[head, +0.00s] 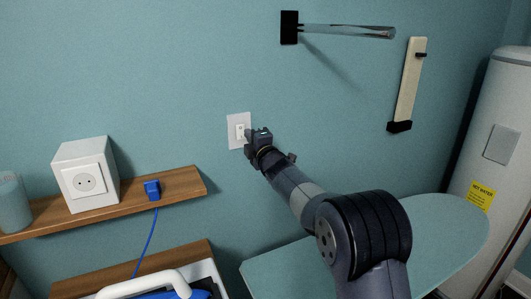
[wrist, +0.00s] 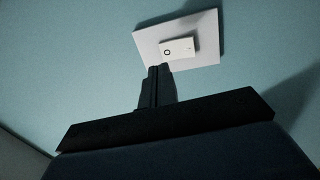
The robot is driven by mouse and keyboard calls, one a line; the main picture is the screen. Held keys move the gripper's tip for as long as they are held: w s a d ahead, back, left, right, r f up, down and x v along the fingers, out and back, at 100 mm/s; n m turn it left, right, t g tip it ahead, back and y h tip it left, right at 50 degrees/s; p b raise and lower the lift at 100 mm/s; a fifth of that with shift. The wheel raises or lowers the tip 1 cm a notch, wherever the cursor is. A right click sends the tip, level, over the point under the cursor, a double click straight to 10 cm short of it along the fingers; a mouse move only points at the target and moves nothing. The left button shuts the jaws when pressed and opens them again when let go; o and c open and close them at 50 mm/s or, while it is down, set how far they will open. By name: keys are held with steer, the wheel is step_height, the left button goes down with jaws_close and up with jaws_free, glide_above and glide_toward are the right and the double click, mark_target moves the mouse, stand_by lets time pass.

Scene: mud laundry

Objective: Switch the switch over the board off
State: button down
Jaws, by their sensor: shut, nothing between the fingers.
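A white wall switch (head: 237,131) sits on the teal wall above the ironing-board-like board (head: 440,235). In the wrist view its rocker (wrist: 178,48) stands on a white plate (wrist: 205,30), with a small circle mark at one end and a short line at the other. My gripper (head: 246,133) is shut and empty, with its tips right at the switch. In the wrist view the fingertips (wrist: 158,70) are just below the rocker's circle end. I cannot tell whether they touch it. The gripper hides part of the switch in the head view.
A wooden shelf (head: 130,203) at left holds a white socket box (head: 86,177) and a blue plug (head: 152,189) with a cord. A black bracket with a clear rod (head: 345,31) and a beige wall piece (head: 409,85) are above right. A white water heater (head: 490,150) stands at right.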

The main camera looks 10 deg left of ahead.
steer(key=r+b+v, duration=0.2)
steer(key=b+v, duration=0.1)
steer(key=v, duration=0.6)
steer(key=shift+s+d, duration=0.1)
steer(key=shift+s, duration=0.05)
